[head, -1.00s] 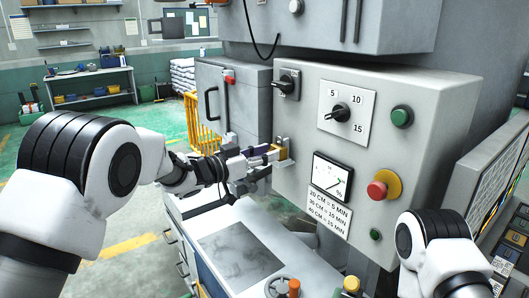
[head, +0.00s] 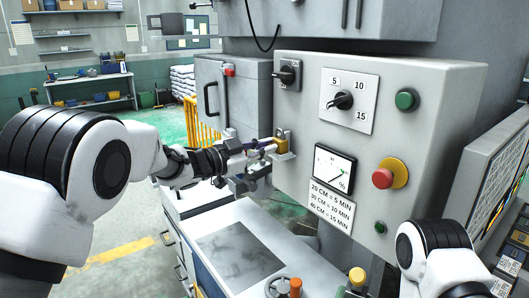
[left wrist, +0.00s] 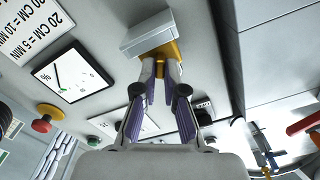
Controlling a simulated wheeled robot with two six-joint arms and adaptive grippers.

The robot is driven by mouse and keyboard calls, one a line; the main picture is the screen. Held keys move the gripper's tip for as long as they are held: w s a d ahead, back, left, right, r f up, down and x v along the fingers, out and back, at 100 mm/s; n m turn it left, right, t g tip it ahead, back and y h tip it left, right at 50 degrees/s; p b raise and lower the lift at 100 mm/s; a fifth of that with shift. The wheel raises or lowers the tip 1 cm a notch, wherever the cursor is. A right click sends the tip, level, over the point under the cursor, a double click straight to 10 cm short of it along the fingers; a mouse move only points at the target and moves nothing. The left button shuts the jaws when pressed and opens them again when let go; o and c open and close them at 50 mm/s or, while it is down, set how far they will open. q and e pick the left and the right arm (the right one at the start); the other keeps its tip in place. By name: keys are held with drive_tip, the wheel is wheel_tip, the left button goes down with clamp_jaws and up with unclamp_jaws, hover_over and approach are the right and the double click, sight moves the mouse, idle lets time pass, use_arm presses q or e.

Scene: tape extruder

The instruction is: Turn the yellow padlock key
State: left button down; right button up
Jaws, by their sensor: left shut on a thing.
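The yellow padlock (head: 283,141) sits on a small grey bracket (head: 286,156) at the left edge of the grey control panel. In the left wrist view, part of the yellow padlock (left wrist: 163,51) shows beyond my fingertips, below a grey block-like bracket (left wrist: 148,32). My left gripper (head: 268,149) reaches the padlock from the left. In the left wrist view my left gripper (left wrist: 160,75) has its fingertips close together, shut on the key at the padlock. The key itself is mostly hidden between the fingers. My right gripper is out of view; only part of my right arm shows.
The panel carries a black rotary switch (head: 287,72), a timer knob (head: 341,101), a green button (head: 406,99), a red emergency button (head: 384,178) and a gauge (head: 332,168). A workbench surface (head: 240,246) lies below. Open floor lies at the left.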

use_arm(q)
drive_tip(key=c, duration=1.2)
unclamp_jaws()
drive_tip(key=shift+c, duration=0.2)
drive_tip(key=v, duration=1.2)
